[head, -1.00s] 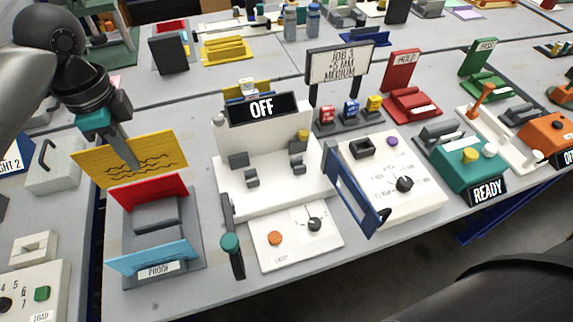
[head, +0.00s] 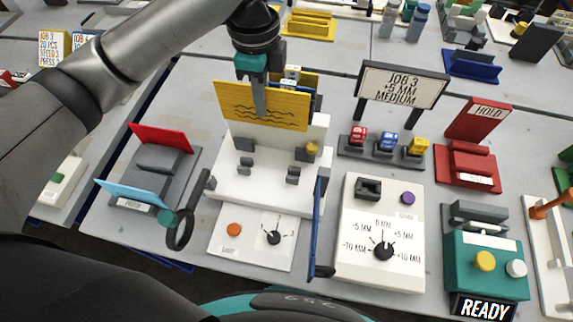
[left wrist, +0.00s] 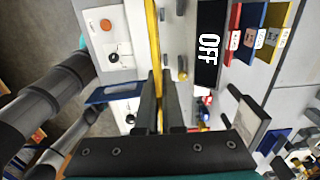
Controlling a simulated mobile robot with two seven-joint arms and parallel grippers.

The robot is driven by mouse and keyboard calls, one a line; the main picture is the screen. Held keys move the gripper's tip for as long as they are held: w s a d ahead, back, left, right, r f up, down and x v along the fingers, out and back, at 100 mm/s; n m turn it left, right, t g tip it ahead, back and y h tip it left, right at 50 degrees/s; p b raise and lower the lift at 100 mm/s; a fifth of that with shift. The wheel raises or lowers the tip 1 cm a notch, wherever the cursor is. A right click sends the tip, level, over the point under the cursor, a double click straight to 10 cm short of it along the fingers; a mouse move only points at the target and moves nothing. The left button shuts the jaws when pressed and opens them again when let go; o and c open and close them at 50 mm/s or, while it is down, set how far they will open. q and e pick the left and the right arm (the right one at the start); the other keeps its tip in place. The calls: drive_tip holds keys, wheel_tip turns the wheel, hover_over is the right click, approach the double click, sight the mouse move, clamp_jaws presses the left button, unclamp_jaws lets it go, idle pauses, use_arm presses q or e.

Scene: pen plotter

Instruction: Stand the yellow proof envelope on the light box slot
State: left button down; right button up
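The yellow proof envelope (head: 290,112), with dark wavy lines on its face, is upright in my left gripper (head: 260,108). The fingers are shut on its upper middle. In the left wrist view the envelope shows edge-on as a yellow strip (left wrist: 153,35) between the fingers (left wrist: 159,85). The envelope is above the back of the white light box (head: 255,190), which has small grey brackets, an orange button and a dial. It hides the box's upper back in the head view. The OFF sign (left wrist: 208,45) shows in the left wrist view. My right gripper is not in view.
The grey proof rack (head: 165,170) with red and blue panels stands left of the light box. A dark handle (head: 185,220) and a blue upright panel (head: 320,220) flank the box. The white dial box (head: 345,250) is to the right. The JOB 3 sign (head: 402,85) stands behind.

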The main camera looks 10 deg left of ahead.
use_arm(q)
drive_tip(key=shift+s+a+f+b, duration=0.1)
drive_tip(key=shift+f+b, duration=1.8)
drive_tip(key=shift+f, duration=8)
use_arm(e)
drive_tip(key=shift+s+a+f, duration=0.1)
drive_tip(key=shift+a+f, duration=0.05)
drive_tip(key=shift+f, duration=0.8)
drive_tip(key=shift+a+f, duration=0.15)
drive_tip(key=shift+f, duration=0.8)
use_arm(q)
drive_tip(key=shift+f, duration=0.2)
drive_tip(key=c, duration=1)
unclamp_jaws()
drive_tip(key=shift+c, duration=0.2)
drive_tip(key=shift+r, duration=0.1)
wheel_tip(320, 180, up, 12)
drive_tip(key=shift+r+p, duration=0.15)
drive_tip(key=shift+p, duration=1.1)
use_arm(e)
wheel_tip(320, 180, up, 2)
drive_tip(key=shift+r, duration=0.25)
